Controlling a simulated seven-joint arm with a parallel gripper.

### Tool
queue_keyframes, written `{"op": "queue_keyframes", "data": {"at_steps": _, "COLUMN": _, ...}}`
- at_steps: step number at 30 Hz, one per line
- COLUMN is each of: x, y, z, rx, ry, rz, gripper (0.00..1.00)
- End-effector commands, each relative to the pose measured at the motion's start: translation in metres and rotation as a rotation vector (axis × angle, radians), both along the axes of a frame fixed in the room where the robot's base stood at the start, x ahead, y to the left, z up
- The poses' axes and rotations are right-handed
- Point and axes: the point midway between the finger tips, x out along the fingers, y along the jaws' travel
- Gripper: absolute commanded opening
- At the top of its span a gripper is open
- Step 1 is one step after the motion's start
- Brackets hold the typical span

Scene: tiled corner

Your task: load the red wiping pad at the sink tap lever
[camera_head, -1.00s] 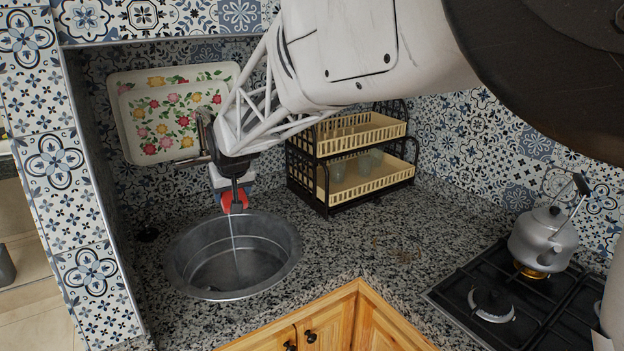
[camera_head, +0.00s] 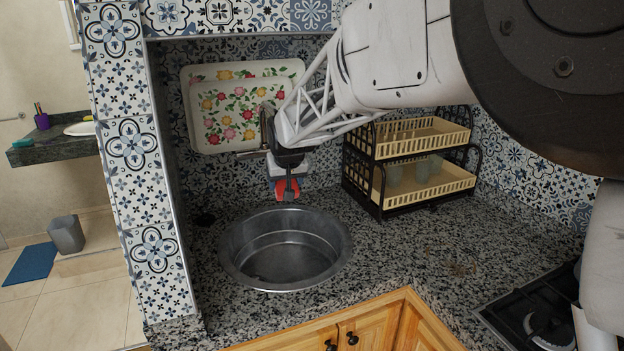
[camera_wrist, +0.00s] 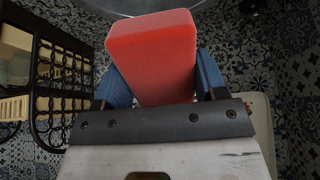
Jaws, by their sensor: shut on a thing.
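The red wiping pad (camera_wrist: 152,55) is clamped between the blue fingers of my gripper (camera_wrist: 160,78) in the wrist view and sticks out beyond them. In the head view, red parts of the pad (camera_head: 279,191) show under my gripper (camera_head: 288,174), above the back of the sink bowl. A dark narrow piece hangs in front of the pad; it looks like the spout end. The metal tap (camera_head: 249,154) on the back wall is mostly hidden by my wrist. I cannot tell the lever apart or whether the pad touches it. No water stream shows below.
The round steel sink (camera_head: 330,266) is empty. A two-tier black rack (camera_head: 376,208) with cream trays and cups stands right of my gripper. A floral tray (camera_head: 200,135) leans on the back wall. The hob (camera_head: 545,318) is at the lower right; the speckled counter (camera_head: 430,245) between is mostly clear.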

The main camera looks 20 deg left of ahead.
Motion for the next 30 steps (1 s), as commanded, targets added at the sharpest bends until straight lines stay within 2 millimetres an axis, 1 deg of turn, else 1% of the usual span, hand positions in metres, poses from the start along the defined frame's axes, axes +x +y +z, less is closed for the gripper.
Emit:
{"op": "queue_keyframes", "data": {"at_steps": 16, "x": -0.001, "y": -0.001, "z": 0.0, "rx": 0.0, "ry": 0.0, "rz": 0.0, "gripper": 0.46}}
{"op": "queue_keyframes", "data": {"at_steps": 30, "x": -0.02, "y": -0.016, "z": 0.0, "rx": 0.0, "ry": 0.0, "rz": 0.0, "gripper": 0.46}}
